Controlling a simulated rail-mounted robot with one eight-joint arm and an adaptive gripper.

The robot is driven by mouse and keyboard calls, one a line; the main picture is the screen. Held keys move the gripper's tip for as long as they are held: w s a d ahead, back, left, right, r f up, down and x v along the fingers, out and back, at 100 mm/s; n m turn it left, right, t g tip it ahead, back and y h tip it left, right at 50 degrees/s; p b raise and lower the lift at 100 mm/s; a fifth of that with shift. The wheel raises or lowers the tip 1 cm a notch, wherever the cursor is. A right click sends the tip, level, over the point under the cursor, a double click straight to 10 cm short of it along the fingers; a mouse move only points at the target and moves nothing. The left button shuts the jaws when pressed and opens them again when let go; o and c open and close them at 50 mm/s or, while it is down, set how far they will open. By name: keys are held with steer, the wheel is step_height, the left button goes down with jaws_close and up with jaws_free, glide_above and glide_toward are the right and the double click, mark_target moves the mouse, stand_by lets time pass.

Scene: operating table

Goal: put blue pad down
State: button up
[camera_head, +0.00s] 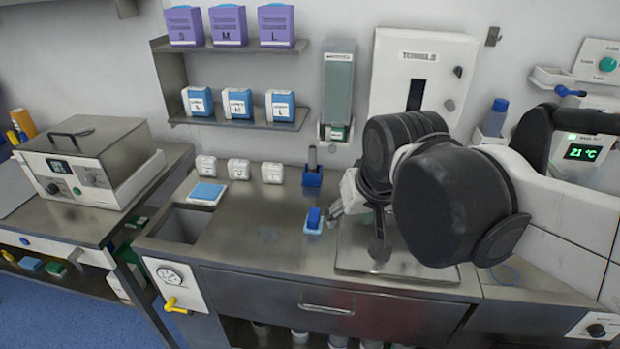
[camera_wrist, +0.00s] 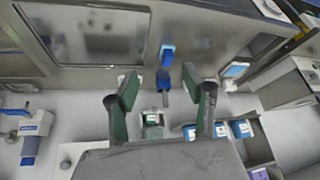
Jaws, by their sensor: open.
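A flat blue pad on a white base (camera_head: 207,192) lies on the steel counter beside the sink. A second, smaller blue piece (camera_head: 313,218) stands upright on a light-blue and white base nearer the counter's front; it also shows in the wrist view (camera_wrist: 167,54). I cannot tell which of the two is the task's pad. My gripper (camera_wrist: 160,78) is open, with two dark green fingers spread apart and nothing held between them. In the head view my dark wrist hides most of it, to the right of the small blue piece.
A blue holder with a grey upright piece (camera_head: 312,178) stands behind the small blue piece. Small white containers (camera_head: 238,169) line the wall side. A steel tray (camera_head: 355,262) lies under my arm. A dispenser (camera_head: 338,85) hangs above. The counter's middle is clear.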

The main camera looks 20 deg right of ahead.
steer(key=shift+n+t, duration=0.5)
steer(key=shift+t, duration=0.3)
steer(key=s, duration=0.1)
steer(key=s+f, duration=0.1)
steer(key=s, duration=0.1)
steer(key=s+f, duration=0.1)
steer(key=s, duration=0.1)
step_height(320, 180, down, 3)
steer(key=b, duration=0.2)
steer(key=shift+r+b, duration=0.2)
steer(key=shift+b, duration=0.15)
steer(key=o, duration=0.6)
